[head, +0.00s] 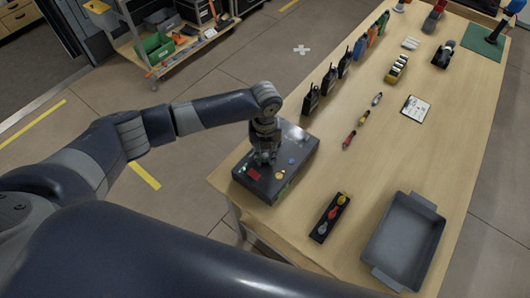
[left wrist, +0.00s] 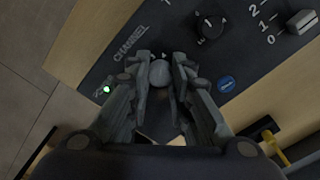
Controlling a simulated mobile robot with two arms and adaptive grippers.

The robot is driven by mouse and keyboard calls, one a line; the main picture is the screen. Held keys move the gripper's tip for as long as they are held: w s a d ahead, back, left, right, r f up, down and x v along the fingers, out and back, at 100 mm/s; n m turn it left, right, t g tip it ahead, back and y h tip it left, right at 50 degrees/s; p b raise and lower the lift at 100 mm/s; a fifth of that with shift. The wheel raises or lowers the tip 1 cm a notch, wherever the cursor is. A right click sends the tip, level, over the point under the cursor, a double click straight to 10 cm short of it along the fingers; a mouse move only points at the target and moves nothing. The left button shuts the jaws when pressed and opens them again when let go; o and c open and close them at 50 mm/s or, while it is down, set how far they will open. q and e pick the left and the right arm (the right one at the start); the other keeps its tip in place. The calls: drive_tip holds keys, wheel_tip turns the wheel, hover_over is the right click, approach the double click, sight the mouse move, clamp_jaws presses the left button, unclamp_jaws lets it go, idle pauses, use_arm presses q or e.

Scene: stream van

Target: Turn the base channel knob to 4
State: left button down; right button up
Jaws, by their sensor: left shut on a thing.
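The dark base station box (head: 301,146) sits at the near left edge of the wooden table. My left gripper (head: 265,158) reaches down onto its top. In the left wrist view, a grey round knob (left wrist: 160,73) beside the printed word CHANNEL sits between the fingertips of my left gripper (left wrist: 160,82), which is shut on it. The knob's pointer and most of its scale are hidden by the fingers, so its setting cannot be read. My right gripper is not in view.
On the table are a grey tray (head: 378,274), a black holder (head: 321,229), a clipboard (head: 415,108) and upright radios (head: 310,101).

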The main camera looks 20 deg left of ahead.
sight(265, 156)
use_arm(q)
drive_tip(key=shift+m, duration=0.7)
drive_tip(key=c, duration=1.4)
unclamp_jaws()
drive_tip(key=shift+r, duration=0.1)
wheel_tip(265, 156, up, 12)
drive_tip(key=shift+f, duration=0.1)
